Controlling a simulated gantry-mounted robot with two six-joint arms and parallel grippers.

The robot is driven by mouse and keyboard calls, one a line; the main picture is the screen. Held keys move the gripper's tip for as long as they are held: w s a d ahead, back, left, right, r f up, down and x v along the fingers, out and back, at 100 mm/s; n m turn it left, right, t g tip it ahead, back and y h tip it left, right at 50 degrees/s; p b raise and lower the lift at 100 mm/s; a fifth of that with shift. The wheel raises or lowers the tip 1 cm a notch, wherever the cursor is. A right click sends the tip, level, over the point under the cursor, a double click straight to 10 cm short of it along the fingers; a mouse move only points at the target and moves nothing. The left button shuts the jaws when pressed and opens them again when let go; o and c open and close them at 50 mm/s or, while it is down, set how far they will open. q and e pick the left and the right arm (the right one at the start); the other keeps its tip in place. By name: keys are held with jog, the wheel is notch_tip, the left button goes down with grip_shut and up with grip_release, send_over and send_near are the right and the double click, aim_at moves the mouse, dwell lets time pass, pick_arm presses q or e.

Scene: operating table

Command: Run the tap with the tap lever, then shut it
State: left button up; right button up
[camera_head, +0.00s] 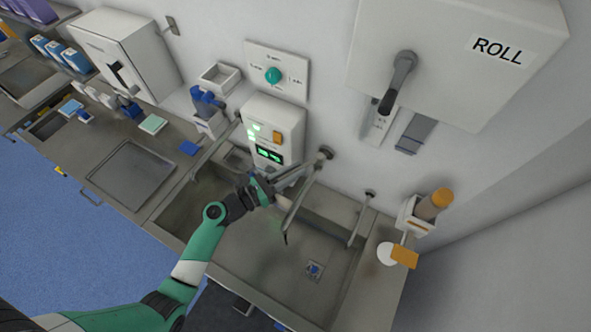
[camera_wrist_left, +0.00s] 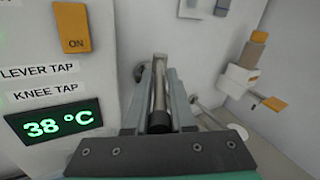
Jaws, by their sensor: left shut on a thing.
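The tap lever (camera_wrist_left: 158,98) is a metal bar with a dark end. In the wrist view it lies between the two grey fingers of my left gripper (camera_wrist_left: 157,85), which is shut on it. In the head view my left gripper (camera_head: 292,176) is at the wall fitting above the sink, and its fingers mostly hide the lever. The tap spout (camera_head: 300,205) slants down over the steel sink (camera_head: 325,252). I cannot clearly make out a water stream below its tip. My right gripper is not in view.
A control box (camera_head: 272,130) with a green display reading 38 °C and an orange ON button (camera_wrist_left: 72,27) stands close left of the gripper. A second spout (camera_head: 361,220) is to the right. A bottle holder (camera_head: 415,215) is at the sink's right, and a lever dispenser (camera_head: 399,80) hangs above.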

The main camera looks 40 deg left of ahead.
pick_arm(q)
grip_shut()
dwell(0.8)
jog(key=shift+a, duration=0.1)
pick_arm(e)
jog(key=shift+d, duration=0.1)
